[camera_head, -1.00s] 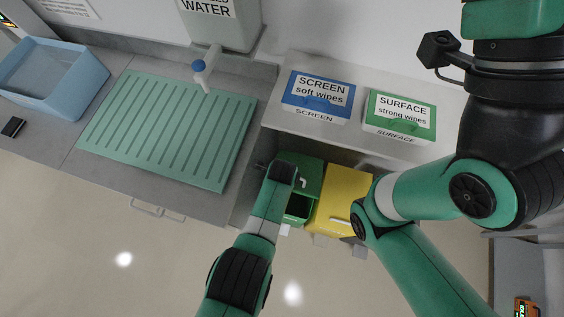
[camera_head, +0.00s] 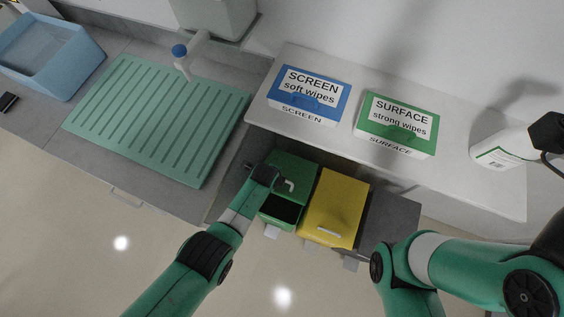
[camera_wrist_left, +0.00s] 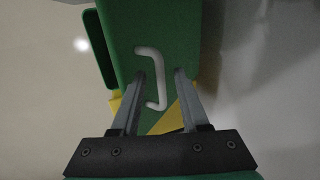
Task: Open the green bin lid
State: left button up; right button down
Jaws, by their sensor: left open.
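The green bin (camera_head: 269,224) stands left of the yellow bin, below the shelf. Its green lid (camera_head: 296,168) is raised at the back, and a dark opening shows in front of it. The lid's white bar handle (camera_head: 289,185) points out; it also shows in the left wrist view (camera_wrist_left: 162,88). My left gripper (camera_wrist_left: 161,74) is open at the lid, with the handle between its fingers. I cannot tell whether a finger touches the handle. In the head view, my left wrist hides part of the lid. My right gripper is not visible.
The yellow bin (camera_head: 335,207) stands close on the right, lid shut. Above, the shelf (camera_head: 470,185) holds a blue wipes box (camera_head: 310,92), a green wipes box (camera_head: 397,124) and a white bottle (camera_head: 503,150). A green drainboard (camera_head: 155,120) lies on the left counter.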

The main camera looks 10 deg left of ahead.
pick_arm(q)
grip_shut()
dwell(1.5)
